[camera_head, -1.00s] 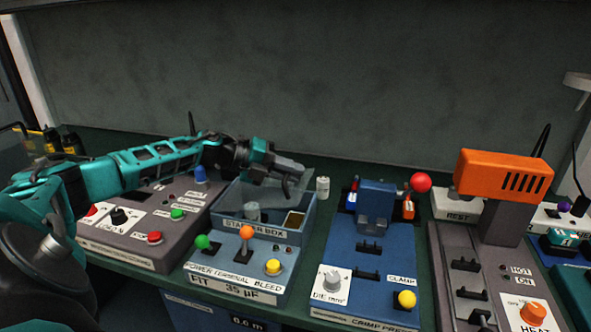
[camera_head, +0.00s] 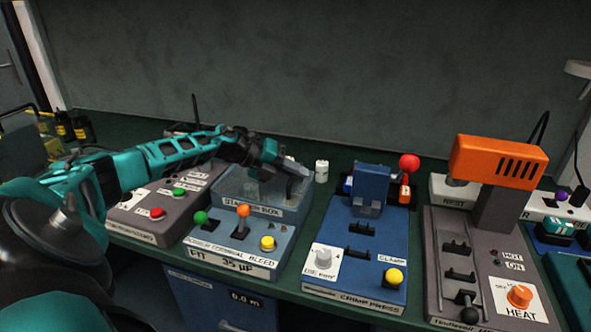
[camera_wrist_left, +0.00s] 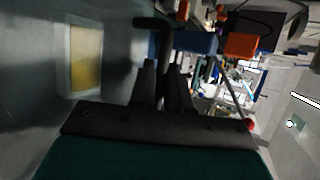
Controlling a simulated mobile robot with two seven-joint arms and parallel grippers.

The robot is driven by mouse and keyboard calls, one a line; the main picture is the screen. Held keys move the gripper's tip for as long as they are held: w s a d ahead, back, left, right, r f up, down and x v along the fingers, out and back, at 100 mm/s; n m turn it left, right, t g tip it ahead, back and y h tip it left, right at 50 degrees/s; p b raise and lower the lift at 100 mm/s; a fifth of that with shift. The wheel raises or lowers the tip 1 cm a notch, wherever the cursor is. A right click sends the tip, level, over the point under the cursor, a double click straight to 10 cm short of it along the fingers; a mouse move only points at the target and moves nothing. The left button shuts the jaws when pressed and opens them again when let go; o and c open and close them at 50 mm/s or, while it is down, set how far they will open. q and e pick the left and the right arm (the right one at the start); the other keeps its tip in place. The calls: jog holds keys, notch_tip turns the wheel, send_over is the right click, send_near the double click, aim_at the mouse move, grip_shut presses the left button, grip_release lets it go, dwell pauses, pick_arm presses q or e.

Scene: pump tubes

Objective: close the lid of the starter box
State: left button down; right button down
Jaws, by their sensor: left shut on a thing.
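The starter box (camera_head: 263,213) is the blue-grey open-topped housing behind the lever panel, with its label on the front. Its clear lid (camera_head: 234,183) lies low and nearly flat over the box top; I cannot tell if a gap is left. My left gripper (camera_head: 288,168) is at the lid's right part, shut on the lid. In the left wrist view the fingers (camera_wrist_left: 165,85) meet at a dark bar (camera_wrist_left: 153,22), and a yellow-filled compartment (camera_wrist_left: 86,58) shows blurred through the pane. My right gripper is not in view.
The panel in front carries a green knob (camera_head: 201,217), an orange knob (camera_head: 243,211) and a yellow knob (camera_head: 267,243). A blue clamp press (camera_head: 345,275) stands close on the right. A small white cylinder (camera_head: 321,171) stands behind. A grey button unit (camera_head: 170,211) is on the left.

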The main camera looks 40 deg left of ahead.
pick_arm(q)
jog(key=shift+d+f, duration=0.1)
jog(key=shift+f, duration=0.1)
dwell(0.3)
jog(key=c, duration=1.2)
grip_release()
jog(key=shift+o, duration=0.2)
jog(key=shift+s, duration=0.1)
jog(key=shift+s+a+r, duration=0.15)
jog(key=shift+s+a, duration=0.1)
jog(key=shift+a, duration=0.15)
jog(key=v, duration=1.2)
jog(key=shift+d+r+b, duration=0.15)
jog(key=shift+d+b, duration=0.1)
jog(key=shift+b, duration=0.05)
